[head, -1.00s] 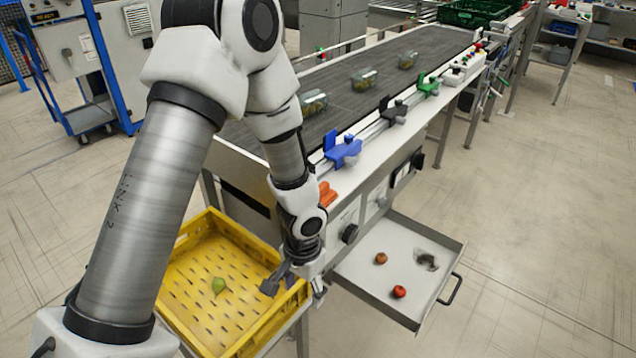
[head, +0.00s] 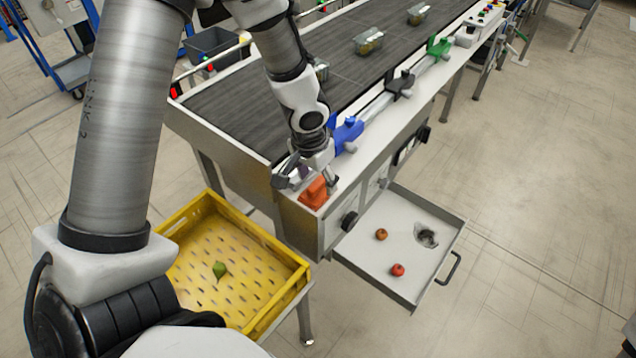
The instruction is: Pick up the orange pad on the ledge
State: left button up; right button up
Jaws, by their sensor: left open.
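The orange pad (head: 314,193) sits on the ledge (head: 297,206) at the near end of the conveyor's side. My left gripper (head: 307,184) is open at the pad, with one finger to its left and the other near its right side. I cannot tell whether the fingers touch the pad. Its upper part is partly hidden by the gripper. My right gripper is not in view.
A blue clamp (head: 347,133) stands on the ledge just beyond the gripper, with black and green ones further along. Clear tubs (head: 369,41) stand on the belt. An open drawer (head: 350,250) holds two fruits. A yellow crate (head: 262,232) holds a green pear.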

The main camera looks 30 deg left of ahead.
aim_at(318, 183)
pick_arm(q)
jog(key=f, duration=0.1)
jog(key=w+f, duration=0.1)
jog(key=f, duration=0.1)
jog(key=a+f+b, duration=0.1)
jog(key=shift+w+f, duration=0.15)
jog(key=shift+w, duration=0.1)
jog(key=shift+w+a+f, duration=0.1)
jog(key=shift+w+f, duration=0.1)
jog(key=shift+s+d+r, duration=0.25)
jog(key=shift+r, duration=0.1)
jog(key=shift+c, duration=0.3)
jog(key=c, duration=0.8)
